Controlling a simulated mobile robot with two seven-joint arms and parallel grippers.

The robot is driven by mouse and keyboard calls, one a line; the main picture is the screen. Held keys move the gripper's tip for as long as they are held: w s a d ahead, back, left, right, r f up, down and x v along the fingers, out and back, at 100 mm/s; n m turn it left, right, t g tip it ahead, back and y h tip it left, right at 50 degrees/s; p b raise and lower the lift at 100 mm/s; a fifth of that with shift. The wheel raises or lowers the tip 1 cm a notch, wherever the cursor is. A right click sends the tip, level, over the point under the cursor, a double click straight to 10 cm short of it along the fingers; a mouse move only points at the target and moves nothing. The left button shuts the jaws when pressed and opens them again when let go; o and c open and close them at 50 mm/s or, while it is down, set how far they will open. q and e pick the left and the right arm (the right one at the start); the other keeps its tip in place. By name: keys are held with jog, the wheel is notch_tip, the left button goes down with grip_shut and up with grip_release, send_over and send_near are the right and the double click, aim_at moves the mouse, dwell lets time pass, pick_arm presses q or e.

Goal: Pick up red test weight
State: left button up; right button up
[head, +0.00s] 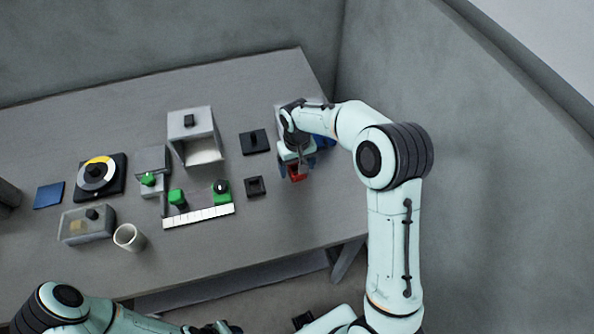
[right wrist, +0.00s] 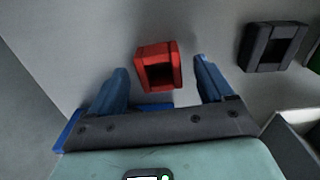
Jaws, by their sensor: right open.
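The red test weight (head: 297,175) is a small red block on the grey table, near the table's right end. In the right wrist view the red test weight (right wrist: 159,66) has a dark square opening and lies between and just beyond the two blue fingertips. My right gripper (head: 301,164) is over it, pointing down, and partly covers it in the head view. In the right wrist view my right gripper (right wrist: 163,80) is open, with a gap on each side of the weight. My left gripper (head: 215,328) is at the bottom edge of the head view, mostly cut off.
A black square block (head: 254,187) and a black plate (head: 253,142) lie left of the weight. A blue object (head: 325,142) is partly hidden behind my right arm. A grey open box (head: 191,127), green-knobbed parts and a white cup (head: 129,237) stand farther left.

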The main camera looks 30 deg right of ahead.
jog(key=shift+f, duration=0.85)
jog(key=shift+r, duration=0.1)
jog(key=c, duration=1.3)
